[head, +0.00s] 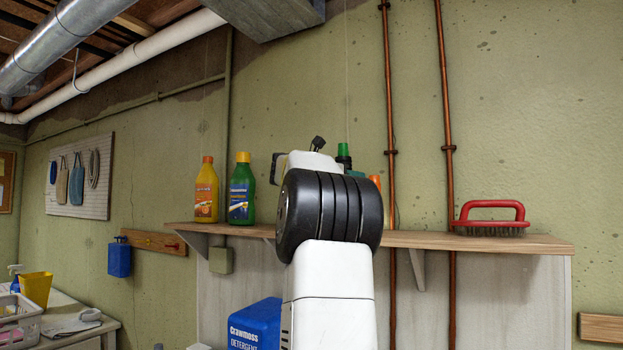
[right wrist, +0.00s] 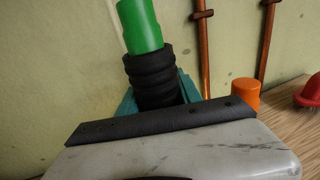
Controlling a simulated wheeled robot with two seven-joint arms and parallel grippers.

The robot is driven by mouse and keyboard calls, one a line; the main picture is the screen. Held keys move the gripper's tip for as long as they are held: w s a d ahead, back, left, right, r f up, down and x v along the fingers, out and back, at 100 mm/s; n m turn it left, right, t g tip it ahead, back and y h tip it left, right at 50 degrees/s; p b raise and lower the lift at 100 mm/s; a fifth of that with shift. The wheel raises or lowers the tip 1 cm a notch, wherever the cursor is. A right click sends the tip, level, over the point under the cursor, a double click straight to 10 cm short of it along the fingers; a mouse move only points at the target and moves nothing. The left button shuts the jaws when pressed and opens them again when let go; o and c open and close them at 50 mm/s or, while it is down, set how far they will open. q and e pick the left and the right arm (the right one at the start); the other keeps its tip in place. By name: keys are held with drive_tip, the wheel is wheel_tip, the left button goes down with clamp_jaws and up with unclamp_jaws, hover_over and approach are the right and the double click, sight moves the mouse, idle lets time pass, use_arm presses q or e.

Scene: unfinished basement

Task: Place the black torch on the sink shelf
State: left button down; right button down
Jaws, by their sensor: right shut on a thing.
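The black torch (right wrist: 152,72), with a ribbed black body and a bright green end, is held by my right gripper (right wrist: 157,92). Its teal fingers close on both sides of the black part, with the green end pointing up. In the head view, only the top of the torch (head: 343,153) shows past my arm, which hides most of the gripper. The wooden sink shelf (head: 430,240) runs along the wall behind my arm. It also shows at the right of the right wrist view (right wrist: 290,125). Contact between torch and shelf is hidden. My left gripper is out of view.
On the shelf stand a yellow bottle (head: 206,195), a green bottle (head: 241,192), an orange item (right wrist: 245,95) and a red-handled brush (head: 491,215). Shelf between the orange item and brush looks clear. Copper pipes (head: 447,120) run down the wall.

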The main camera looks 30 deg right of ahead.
drive_tip(key=c, duration=0.8)
unclamp_jaws()
drive_tip(key=shift+f, duration=0.1)
drive_tip(key=shift+a, duration=0.1)
drive_tip(key=v, duration=1.1)
drive_tip(key=shift+s+a, duration=0.15)
drive_tip(key=shift+a, duration=0.2)
